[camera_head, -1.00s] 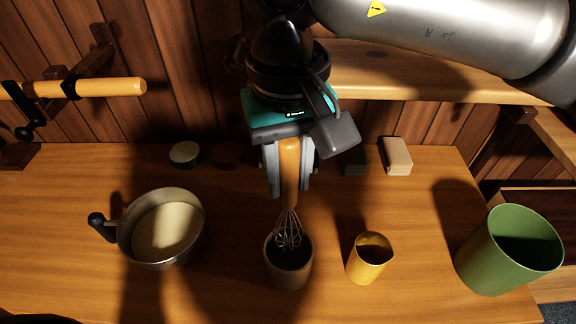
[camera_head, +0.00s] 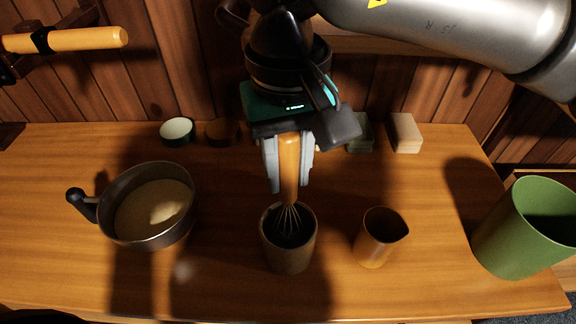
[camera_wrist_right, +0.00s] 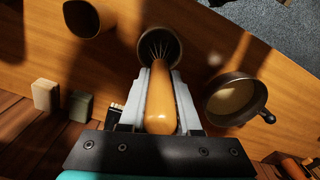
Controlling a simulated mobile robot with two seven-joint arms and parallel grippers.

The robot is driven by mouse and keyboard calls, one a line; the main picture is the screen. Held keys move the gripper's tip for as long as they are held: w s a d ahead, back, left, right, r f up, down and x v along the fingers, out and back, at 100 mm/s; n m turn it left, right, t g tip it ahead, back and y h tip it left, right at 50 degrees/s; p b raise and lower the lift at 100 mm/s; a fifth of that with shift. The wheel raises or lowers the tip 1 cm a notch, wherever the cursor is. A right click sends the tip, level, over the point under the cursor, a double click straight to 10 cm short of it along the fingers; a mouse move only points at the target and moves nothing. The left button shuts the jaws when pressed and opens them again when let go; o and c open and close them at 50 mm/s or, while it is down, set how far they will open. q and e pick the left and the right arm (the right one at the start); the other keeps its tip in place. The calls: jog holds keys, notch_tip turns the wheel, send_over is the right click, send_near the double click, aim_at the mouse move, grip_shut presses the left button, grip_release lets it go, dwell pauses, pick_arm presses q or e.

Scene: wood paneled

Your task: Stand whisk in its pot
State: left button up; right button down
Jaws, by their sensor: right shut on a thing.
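The whisk has an orange wooden handle (camera_head: 289,160) and a wire head (camera_head: 288,219). My right gripper (camera_head: 288,182) is shut on the handle, with the whisk upright and wires down. The pot (camera_head: 289,257) is a brown cylinder on the table, and the lower wires are inside its mouth. The wrist view shows the handle (camera_wrist_right: 161,100) between the fingers and the wires within the pot's rim (camera_wrist_right: 172,35). Whether the wires touch the pot's bottom is hidden. My left gripper is not in view.
A saucepan (camera_head: 150,238) with pale contents stands left of the pot, a yellow-brown jug (camera_head: 378,240) to its right. A green bin (camera_head: 520,235) is at the far right. Small dishes and blocks (camera_head: 406,133) line the back. Table between them is clear.

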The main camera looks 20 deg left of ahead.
jog(key=c, duration=0.5)
grip_release()
notch_tip(320, 180, up, 15)
jog(key=shift+r+p, duration=0.1)
jog(key=shift+p, duration=0.9)
jog(key=shift+s, duration=0.1)
